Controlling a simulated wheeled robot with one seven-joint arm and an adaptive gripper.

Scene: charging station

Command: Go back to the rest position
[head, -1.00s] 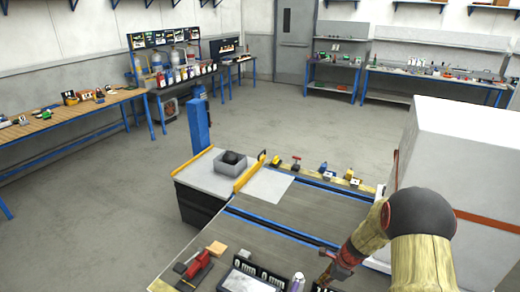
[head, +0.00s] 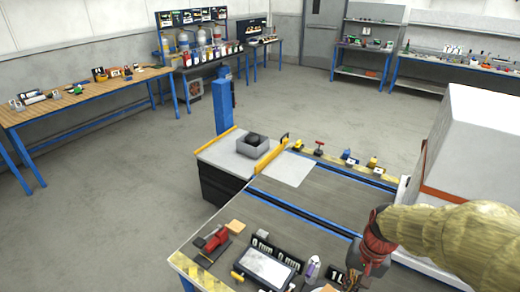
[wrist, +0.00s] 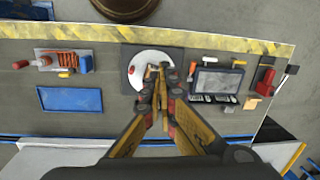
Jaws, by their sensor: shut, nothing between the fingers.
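My gripper (wrist: 160,73) is shut and empty in the wrist view. Its two fingers meet at the tips in front of a white disc (wrist: 139,64) on a dark square pad. I cannot tell how far above the disc they are. In the head view my arm comes in from the right edge and bends down over the right part of the workbench (head: 205,277). The fingertips are not clear there.
A tablet-like screen (head: 268,267) and a red tool (head: 216,237) lie on the bench. A blue tray (wrist: 70,98) and an orange coil (wrist: 67,60) sit left of the disc. A white cabinet (head: 485,140) stands close behind my arm. Floor beyond is clear.

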